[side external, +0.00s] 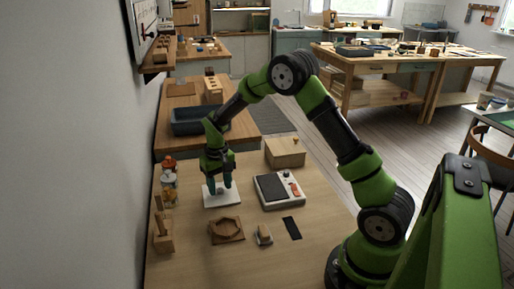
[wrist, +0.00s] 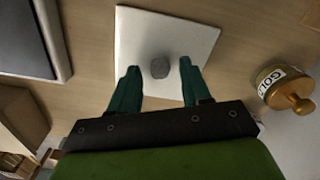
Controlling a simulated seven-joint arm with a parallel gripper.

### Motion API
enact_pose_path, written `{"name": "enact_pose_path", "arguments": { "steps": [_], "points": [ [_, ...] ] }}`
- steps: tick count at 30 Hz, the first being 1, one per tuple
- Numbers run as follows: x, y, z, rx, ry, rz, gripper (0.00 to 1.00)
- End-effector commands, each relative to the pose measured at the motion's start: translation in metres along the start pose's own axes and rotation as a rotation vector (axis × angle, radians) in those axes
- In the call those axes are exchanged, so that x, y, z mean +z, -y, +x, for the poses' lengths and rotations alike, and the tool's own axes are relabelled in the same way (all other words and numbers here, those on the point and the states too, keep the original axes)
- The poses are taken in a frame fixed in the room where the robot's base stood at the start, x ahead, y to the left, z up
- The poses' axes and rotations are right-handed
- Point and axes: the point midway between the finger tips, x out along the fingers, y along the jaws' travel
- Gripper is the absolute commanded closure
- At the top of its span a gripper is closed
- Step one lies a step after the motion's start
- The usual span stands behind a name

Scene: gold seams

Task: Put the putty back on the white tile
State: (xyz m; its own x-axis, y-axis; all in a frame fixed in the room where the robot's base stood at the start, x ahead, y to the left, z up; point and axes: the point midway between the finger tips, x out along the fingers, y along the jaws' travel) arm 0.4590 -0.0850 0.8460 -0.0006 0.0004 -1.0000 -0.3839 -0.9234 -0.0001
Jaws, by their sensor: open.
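The white tile (wrist: 135,30) lies flat on the wooden table; it also shows in the side view (side external: 211,200). A small grey lump of putty (wrist: 160,67) is on or just above the tile, near its middle in the wrist view. I cannot tell whether it touches the tile. My gripper (wrist: 158,82) is open, with one green finger on each side of the putty and a gap to both. In the side view my gripper (side external: 222,186) points down over the tile and hides the putty.
A jar with a gold knobbed lid (wrist: 284,88) stands right of the tile in the wrist view. A white device with a dark pad (side external: 278,189), a wooden box (side external: 285,151), an octagonal wooden tray (side external: 226,231) and a black strip (side external: 292,228) are nearby.

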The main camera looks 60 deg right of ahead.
Motion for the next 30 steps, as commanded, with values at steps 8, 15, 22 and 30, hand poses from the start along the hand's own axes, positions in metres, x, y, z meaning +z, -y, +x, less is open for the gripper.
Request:
{"name": "enact_pose_path", "arguments": {
  "steps": [8, 15, 22, 30],
  "points": [
    [-0.001, 0.0, -0.054, -0.001, -0.007, 0.0, 0.53],
    [-0.001, 0.0, -0.1, -0.001, -0.005, -0.001, 0.53],
    [0.003, 0.001, -0.123, -0.006, -0.011, -0.002, 0.53],
    [0.067, 0.018, -0.193, -0.116, -0.159, -0.016, 0.53]
  ]
}}
